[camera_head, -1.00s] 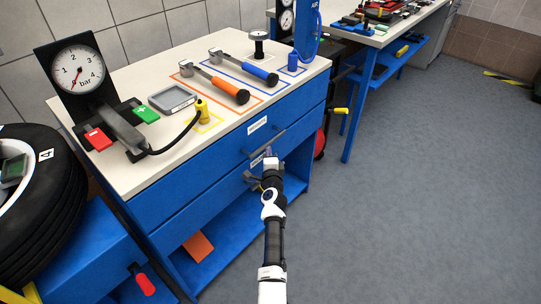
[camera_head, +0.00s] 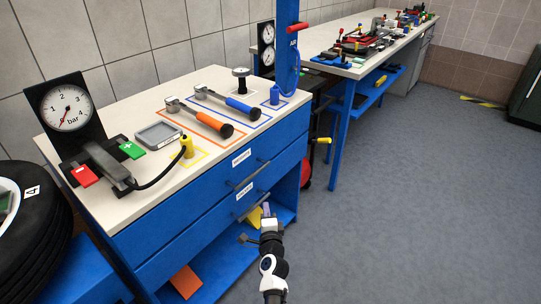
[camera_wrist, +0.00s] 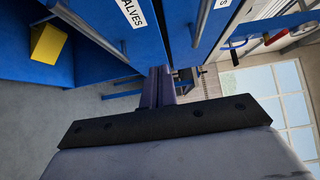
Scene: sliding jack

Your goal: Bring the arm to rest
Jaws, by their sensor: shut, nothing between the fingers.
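My gripper (camera_head: 266,211) is low in front of the blue drawer cabinet (camera_head: 190,240), close to the lower drawer's handle (camera_head: 253,207). In the wrist view my gripper (camera_wrist: 158,88) has its fingers together with nothing between them. The drawer front labelled VALVES (camera_wrist: 110,20) is close by in that view. Whether my gripper touches the handle or the cabinet cannot be told. Both drawers look closed.
The cabinet top holds a pressure gauge (camera_head: 67,107), two hammer-like tools with orange (camera_head: 214,125) and blue (camera_head: 242,107) grips, and a grey tray (camera_head: 158,134). A yellow block (camera_wrist: 50,43) sits on the lower shelf. The floor to the right (camera_head: 420,200) is clear.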

